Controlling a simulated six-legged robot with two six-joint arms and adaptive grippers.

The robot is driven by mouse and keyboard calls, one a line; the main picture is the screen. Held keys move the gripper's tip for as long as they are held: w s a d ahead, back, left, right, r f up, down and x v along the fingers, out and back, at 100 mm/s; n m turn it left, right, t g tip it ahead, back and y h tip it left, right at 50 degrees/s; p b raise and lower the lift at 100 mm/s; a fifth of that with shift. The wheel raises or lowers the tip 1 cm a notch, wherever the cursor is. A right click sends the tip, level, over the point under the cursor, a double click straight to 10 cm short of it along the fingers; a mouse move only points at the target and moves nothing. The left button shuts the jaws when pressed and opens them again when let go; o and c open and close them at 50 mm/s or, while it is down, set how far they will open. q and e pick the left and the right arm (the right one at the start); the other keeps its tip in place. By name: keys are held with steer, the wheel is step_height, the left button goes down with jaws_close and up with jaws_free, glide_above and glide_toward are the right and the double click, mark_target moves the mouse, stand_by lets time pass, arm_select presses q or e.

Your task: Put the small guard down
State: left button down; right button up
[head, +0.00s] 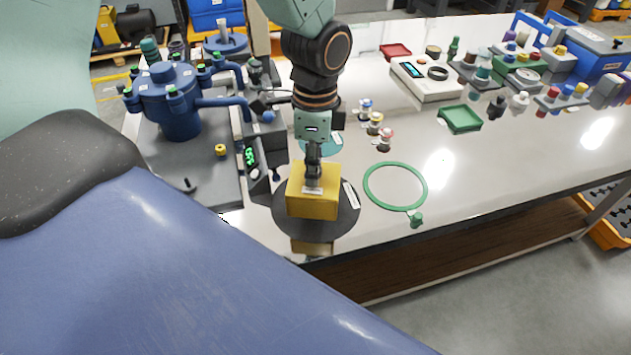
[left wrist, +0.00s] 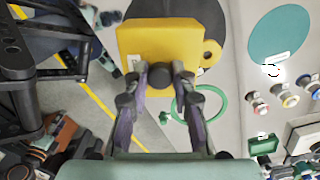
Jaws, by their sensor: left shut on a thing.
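The small guard is a yellow box-like piece (head: 314,190) with a pale label on its front. My left gripper (head: 313,168) points down at its top and is shut on it. In the left wrist view the guard (left wrist: 160,38) shows a side tab with a hole, and my left gripper's fingers (left wrist: 160,74) close on a dark round knob on it. A dark round mat (head: 345,218) lies below and behind the guard at the table's front edge. I cannot tell whether the guard touches the mat. My right gripper is not in view.
A green ring (head: 395,186) lies right of the mat. Small coloured-cap fittings (head: 375,125), a green tray (head: 460,118) and a white meter (head: 426,78) stand beyond. A blue vessel (head: 170,105) stands at left. A tan piece (head: 312,247) shows at the front edge. The table's right front is clear.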

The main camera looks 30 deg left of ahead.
arm_select(q)
steer(key=shift+w+f, duration=0.1)
steer(key=shift+f, duration=0.25)
step_height(320, 180, down, 3)
steer(key=shift+a+f+b, duration=0.1)
steer(key=shift+f+b, duration=0.05)
steer(key=shift+b, duration=0.45)
steer(key=c, duration=1.3)
jaws_free()
steer(key=shift+o, duration=1)
steer(key=shift+f, duration=0.1)
steer(key=r+p, duration=0.3)
steer(key=r, duration=0.9)
steer(key=shift+w+r+p, duration=0.15)
steer(key=shift+w+p, duration=0.05)
steer(key=shift+p, duration=0.2)
